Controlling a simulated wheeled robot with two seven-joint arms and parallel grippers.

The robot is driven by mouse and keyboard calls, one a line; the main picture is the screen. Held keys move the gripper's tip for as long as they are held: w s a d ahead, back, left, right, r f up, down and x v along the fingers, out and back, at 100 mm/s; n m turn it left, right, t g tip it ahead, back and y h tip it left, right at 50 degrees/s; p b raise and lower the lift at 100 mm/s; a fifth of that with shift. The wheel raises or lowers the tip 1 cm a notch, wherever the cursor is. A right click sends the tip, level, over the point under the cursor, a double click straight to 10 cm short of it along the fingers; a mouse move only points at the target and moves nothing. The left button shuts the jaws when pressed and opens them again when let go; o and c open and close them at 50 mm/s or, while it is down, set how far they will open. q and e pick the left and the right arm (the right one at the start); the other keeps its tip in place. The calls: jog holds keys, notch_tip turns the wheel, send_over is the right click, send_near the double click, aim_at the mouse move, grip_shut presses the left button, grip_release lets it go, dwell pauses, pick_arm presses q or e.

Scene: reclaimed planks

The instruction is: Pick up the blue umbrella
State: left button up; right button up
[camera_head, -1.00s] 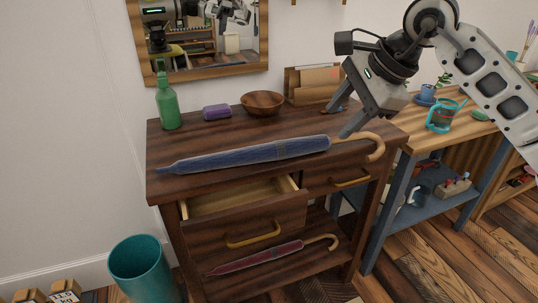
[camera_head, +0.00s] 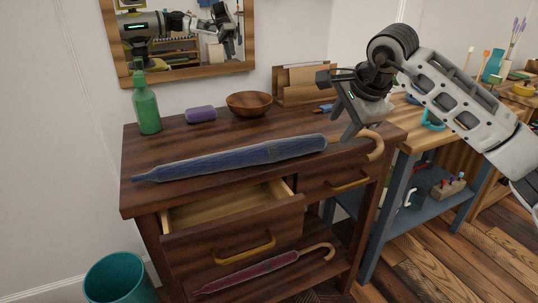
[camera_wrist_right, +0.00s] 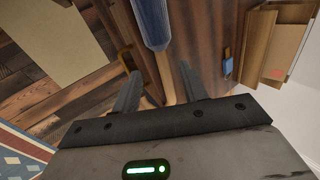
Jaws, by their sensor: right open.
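The blue umbrella (camera_head: 235,155) lies closed along the front of the dark wooden dresser top (camera_head: 160,150), its tip to the left and its tan hooked handle (camera_head: 376,149) to the right. My right gripper (camera_head: 343,120) is open and empty, above the handle end. In the right wrist view, the umbrella's blue canopy (camera_wrist_right: 150,20) enters from the top, and its handle shaft appears between the two open fingers (camera_wrist_right: 160,82). I cannot tell the exact height gap. My left gripper is out of view.
A green bottle (camera_head: 147,105), purple block (camera_head: 201,114), wooden bowl (camera_head: 249,103) and letter holder (camera_head: 295,84) stand behind the umbrella. An open drawer (camera_head: 225,206) juts out below. A red umbrella (camera_head: 262,270) lies on the lower shelf. A teal bin (camera_head: 117,280) stands left.

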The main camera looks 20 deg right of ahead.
aim_at(332, 137)
jog(key=x, duration=0.4)
jog(key=shift+w+d+b, duration=0.1)
jog(key=shift+d+b, duration=0.05)
jog(key=shift+b, duration=0.15)
jog(key=shift+w+f, duration=0.2)
jog(key=shift+f, duration=0.1)
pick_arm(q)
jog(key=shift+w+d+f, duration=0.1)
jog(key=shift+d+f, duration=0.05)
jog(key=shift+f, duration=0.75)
pick_arm(e)
grip_shut()
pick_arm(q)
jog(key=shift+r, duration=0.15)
pick_arm(e)
jog(key=shift+r, duration=0.1)
